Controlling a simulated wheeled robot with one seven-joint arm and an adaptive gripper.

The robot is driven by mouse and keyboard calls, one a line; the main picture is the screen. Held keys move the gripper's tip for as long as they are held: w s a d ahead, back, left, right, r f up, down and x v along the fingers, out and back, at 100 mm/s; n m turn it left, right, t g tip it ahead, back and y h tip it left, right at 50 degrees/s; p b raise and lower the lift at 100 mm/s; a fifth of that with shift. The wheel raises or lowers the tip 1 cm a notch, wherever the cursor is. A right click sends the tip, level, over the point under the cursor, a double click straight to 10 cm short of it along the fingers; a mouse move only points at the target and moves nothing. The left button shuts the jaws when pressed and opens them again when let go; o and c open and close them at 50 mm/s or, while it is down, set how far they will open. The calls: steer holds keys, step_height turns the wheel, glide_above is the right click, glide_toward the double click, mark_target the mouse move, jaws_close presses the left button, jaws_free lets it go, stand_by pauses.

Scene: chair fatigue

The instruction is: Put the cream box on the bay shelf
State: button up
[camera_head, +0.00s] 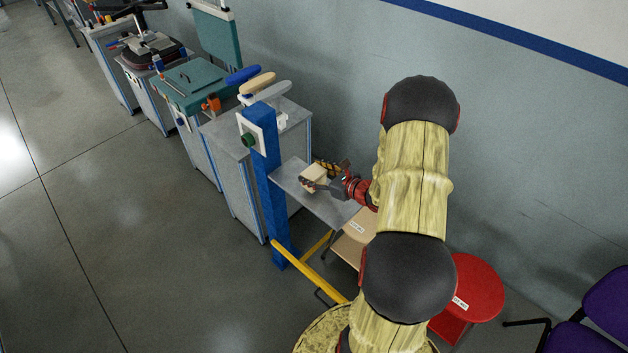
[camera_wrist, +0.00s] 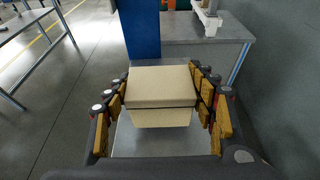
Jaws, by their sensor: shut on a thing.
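The cream box (camera_head: 312,178) is at the end of my arm in the head view, over the grey metal shelf (camera_head: 328,206) beside the blue post. My gripper (camera_head: 322,177) is shut on it. In the wrist view the cream box (camera_wrist: 160,92) sits between my gripper's two padded fingers (camera_wrist: 162,98), with a finger along each side. The grey shelf (camera_wrist: 150,140) shows below and around the box there. I cannot tell whether the box touches the shelf.
The blue post (camera_head: 262,165) stands at the shelf's left end, with a yellow bar (camera_head: 305,268) low beside it. A grey cabinet (camera_head: 240,150) is behind. A red stool (camera_head: 470,285) stands at right and a purple chair (camera_head: 600,310) at far right. Open floor lies left.

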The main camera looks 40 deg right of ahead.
steer(key=shift+f, duration=1.1)
steer(key=shift+f+b, duration=0.15)
steer(key=shift+b, duration=0.25)
steer(key=o, duration=1.3)
steer(key=shift+c, duration=0.2)
